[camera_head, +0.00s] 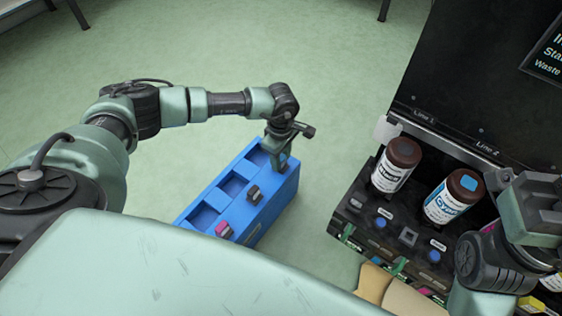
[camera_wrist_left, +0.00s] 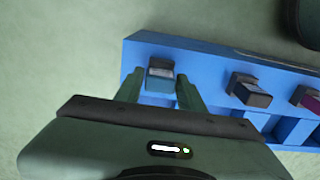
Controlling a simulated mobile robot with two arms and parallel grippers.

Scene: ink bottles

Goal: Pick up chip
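A blue rack (camera_head: 277,205) with compartments stands on the floor and holds chips in a row. One chip with a light blue top (camera_wrist_left: 160,76) sits in the end slot. My left gripper (camera_head: 280,158) points down over that end of the rack. In the left wrist view its open fingers (camera_wrist_left: 160,84) lie on either side of this chip, with a small gap visible at each side. A dark chip (camera_head: 254,195) and a magenta chip (camera_head: 223,230) sit further along the rack. My right gripper (camera_head: 540,212) is at the right edge, and its fingertips are not clear.
A black machine (camera_head: 480,80) stands at the right. Two brown bottles with white labels, one (camera_head: 396,165) and another (camera_head: 453,197), stand on its shelf, with several blue buttons below. The green floor (camera_head: 330,70) beyond the rack is clear.

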